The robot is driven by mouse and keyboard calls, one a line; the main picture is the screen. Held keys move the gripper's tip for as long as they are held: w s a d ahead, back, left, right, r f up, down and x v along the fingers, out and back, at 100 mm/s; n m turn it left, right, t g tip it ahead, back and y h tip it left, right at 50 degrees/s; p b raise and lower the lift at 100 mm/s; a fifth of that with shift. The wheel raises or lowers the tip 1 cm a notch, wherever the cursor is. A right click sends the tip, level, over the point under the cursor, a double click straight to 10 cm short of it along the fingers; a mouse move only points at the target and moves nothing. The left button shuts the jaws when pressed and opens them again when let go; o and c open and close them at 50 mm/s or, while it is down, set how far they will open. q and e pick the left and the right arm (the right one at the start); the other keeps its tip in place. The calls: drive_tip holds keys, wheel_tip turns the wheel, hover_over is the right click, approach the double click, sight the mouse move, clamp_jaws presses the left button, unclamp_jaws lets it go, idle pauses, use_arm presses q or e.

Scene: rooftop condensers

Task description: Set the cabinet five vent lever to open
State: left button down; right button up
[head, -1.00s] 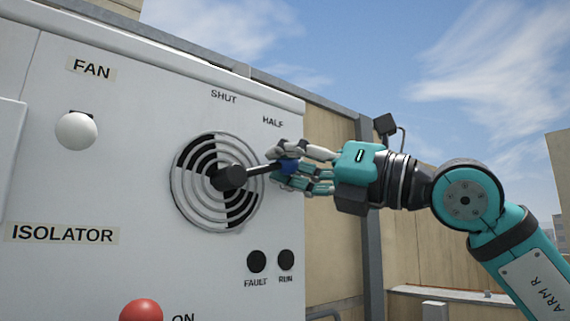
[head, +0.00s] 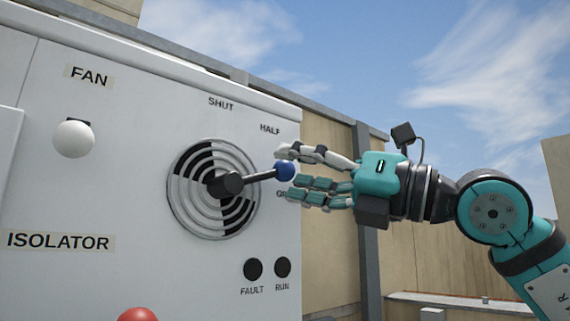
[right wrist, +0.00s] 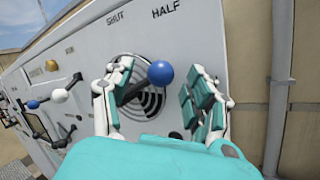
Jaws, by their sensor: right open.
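The vent lever (head: 252,179) is a black arm with a blue knob (head: 285,170) on a round striped vent dial (head: 205,222). It points right and slightly up, below the HALF label, with its knob just above a label partly hidden by my fingers. The blue knob also shows in the right wrist view (right wrist: 160,73), between the spread fingers. My right gripper (head: 308,173) is open just right of the knob, its fingertips near it but not closed on it. My left gripper is not in view.
The white cabinet panel (head: 120,190) also carries a white FAN knob (head: 74,139), a red ISOLATOR knob (head: 138,314) and FAULT (head: 253,268) and RUN (head: 283,266) lamps. A post (head: 367,220) and tan wall stand behind my arm.

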drive_tip(key=v, duration=0.9)
drive_tip(key=shift+s+d, duration=0.15)
drive_tip(key=shift+d, duration=0.1)
drive_tip(key=shift+f, duration=0.1)
